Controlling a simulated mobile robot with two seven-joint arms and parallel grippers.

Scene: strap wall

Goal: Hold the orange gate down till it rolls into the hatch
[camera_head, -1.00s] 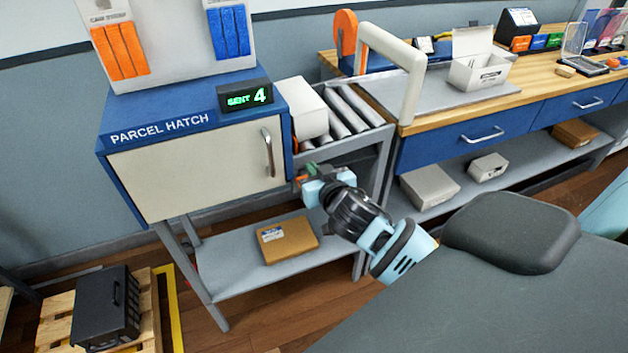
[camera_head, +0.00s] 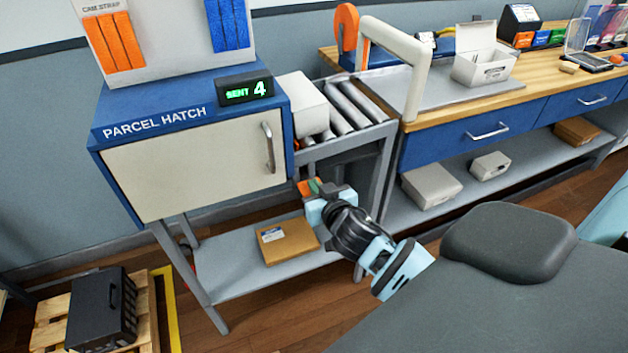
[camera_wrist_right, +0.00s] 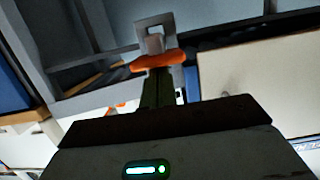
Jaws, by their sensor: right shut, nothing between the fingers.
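The blue-and-white parcel hatch (camera_head: 190,165) has its door closed. A white box (camera_head: 298,103) sits on the rollers (camera_head: 347,108) against the hatch's right side. A little orange shows low by the box and roller end; I cannot tell how much of the gate it is. My right gripper (camera_head: 313,187) is shut and empty, below the roller frame and right of the hatch's lower corner. Orange and green show at its tips. In the right wrist view an orange piece (camera_wrist_right: 158,61) lies at the finger ends; I cannot tell whether it is touched. My left gripper is out of view.
A display reading "SENT 4" (camera_head: 245,91) stands on the hatch. A brown carton (camera_head: 290,241) lies on the shelf below. The workbench (camera_head: 545,70) is at the right, with a white arch (camera_head: 415,80) at its end. A black case (camera_head: 102,308) is at lower left.

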